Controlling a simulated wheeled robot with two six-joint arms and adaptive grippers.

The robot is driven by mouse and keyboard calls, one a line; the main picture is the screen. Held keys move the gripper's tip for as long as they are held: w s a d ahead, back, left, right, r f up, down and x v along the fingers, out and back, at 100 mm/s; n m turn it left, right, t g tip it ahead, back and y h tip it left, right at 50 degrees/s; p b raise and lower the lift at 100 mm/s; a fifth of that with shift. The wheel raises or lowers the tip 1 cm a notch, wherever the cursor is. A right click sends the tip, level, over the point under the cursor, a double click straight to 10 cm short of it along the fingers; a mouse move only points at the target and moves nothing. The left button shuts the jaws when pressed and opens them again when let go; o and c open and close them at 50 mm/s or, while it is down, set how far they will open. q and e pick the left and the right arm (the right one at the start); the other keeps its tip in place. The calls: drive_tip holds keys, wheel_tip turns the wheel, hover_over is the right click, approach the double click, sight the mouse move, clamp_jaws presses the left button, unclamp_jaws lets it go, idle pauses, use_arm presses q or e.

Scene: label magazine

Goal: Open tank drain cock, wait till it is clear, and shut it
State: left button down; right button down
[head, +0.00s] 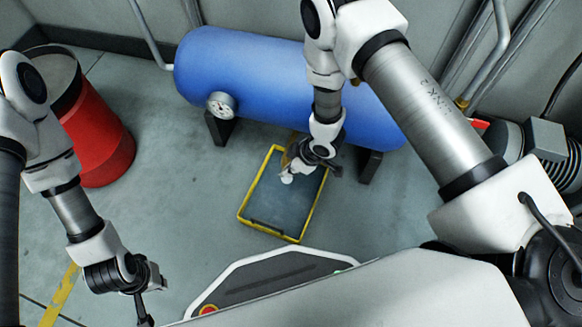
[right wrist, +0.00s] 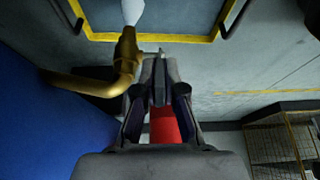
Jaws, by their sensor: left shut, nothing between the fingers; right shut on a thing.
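The blue tank (head: 255,75) lies on dark feet, with a round gauge (head: 222,105) on its front. The brass drain cock (right wrist: 125,62) comes out from the tank on a bent pipe. A whitish stream (right wrist: 133,10) leaves its outlet over the tray; it also shows in the head view (head: 287,178). The yellow-rimmed tray (head: 252,190) lies on the floor below. My right gripper (right wrist: 157,62) is shut on the cock's small lever (right wrist: 150,53). My left gripper (head: 148,305) is shut and empty, low at the left, away from the tank.
A red drum (head: 100,145) stands left of the tank. A compressor or motor (head: 545,140) and wall pipes (head: 490,50) are at the right. A wire cage (right wrist: 278,140) shows in the right wrist view. The floor between drum and tray is clear.

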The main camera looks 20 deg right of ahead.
drive_tip(key=shift+d, duration=0.1)
drive_tip(key=shift+s+d+f+t+y+b, duration=0.35)
drive_tip(key=shift+f+t+y+b, duration=0.6)
drive_tip(key=shift+y, duration=0.7)
drive_tip(key=shift+s+d+f+t+y+b, duration=0.2)
drive_tip(key=shift+d+f+t+y+b, duration=0.4)
drive_tip(key=shift+t+y+b, duration=0.8)
drive_tip(key=shift+s+d+f+t+y+b, duration=0.3)
drive_tip(key=shift+f+t+y+b, duration=0.55)
drive_tip(key=shift+y, duration=1)
drive_tip(key=shift+f, duration=0.1)
drive_tip(key=c, duration=1.3)
unclamp_jaws()
drive_tip(key=shift+a, duration=0.1)
drive_tip(key=shift+o, duration=0.2)
